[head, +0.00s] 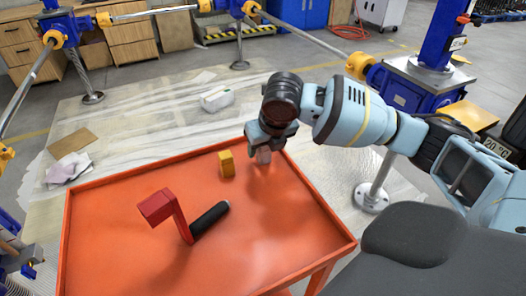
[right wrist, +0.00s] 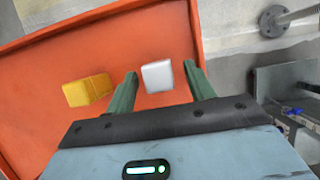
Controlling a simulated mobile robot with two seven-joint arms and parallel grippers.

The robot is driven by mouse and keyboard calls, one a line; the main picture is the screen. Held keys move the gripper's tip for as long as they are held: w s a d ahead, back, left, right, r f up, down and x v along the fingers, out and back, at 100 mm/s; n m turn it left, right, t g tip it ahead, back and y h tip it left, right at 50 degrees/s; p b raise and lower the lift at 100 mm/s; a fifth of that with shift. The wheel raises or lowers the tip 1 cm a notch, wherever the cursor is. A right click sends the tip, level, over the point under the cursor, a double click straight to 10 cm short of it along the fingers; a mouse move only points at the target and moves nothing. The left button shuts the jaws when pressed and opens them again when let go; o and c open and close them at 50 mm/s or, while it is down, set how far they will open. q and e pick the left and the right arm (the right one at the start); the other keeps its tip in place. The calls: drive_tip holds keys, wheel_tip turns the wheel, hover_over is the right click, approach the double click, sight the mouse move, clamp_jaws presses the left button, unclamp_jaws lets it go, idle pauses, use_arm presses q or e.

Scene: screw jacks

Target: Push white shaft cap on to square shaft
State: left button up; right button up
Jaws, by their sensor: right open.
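The white shaft cap (head: 264,155) is on the orange tray near its far right edge, partly hidden below my right gripper (head: 266,143). In the right wrist view the white cap (right wrist: 157,77) lies between the two green fingers of my right gripper (right wrist: 160,72). The gripper is open, with a gap on each side of the cap. I cannot make out a square shaft for this cap.
The orange tray (head: 110,240) also holds a yellow cap (head: 226,164) just left of my gripper and a red crank (head: 157,206) with a black grip. Blue screw jacks (head: 398,92) and yellow-coupled shafts surround the tray. A white box (head: 216,99) lies on the floor behind.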

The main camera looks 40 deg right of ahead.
drive_tip(key=shift+x, duration=1.05)
drive_tip(key=c, duration=1)
drive_tip(key=shift+c, duration=0.2)
drive_tip(key=shift+r, duration=0.1)
drive_tip(key=shift+r, duration=0.45)
drive_tip(key=v, duration=0.2)
drive_tip(key=shift+w+a+r+p, duration=0.1)
drive_tip(key=shift+w+r+p, duration=0.05)
drive_tip(key=shift+r+p, duration=0.3)
drive_tip(key=s+a, duration=0.2)
drive_tip(key=s, duration=0.2)
drive_tip(key=s+a+p, duration=0.1)
drive_tip(key=s+a, duration=0.1)
drive_tip(key=s, duration=0.3)
drive_tip(key=s+a+r, duration=0.1)
drive_tip(key=s+a, duration=0.2)
drive_tip(key=s, duration=0.2)
drive_tip(key=shift+r+p, duration=0.1)
drive_tip(key=shift+p, duration=0.25)
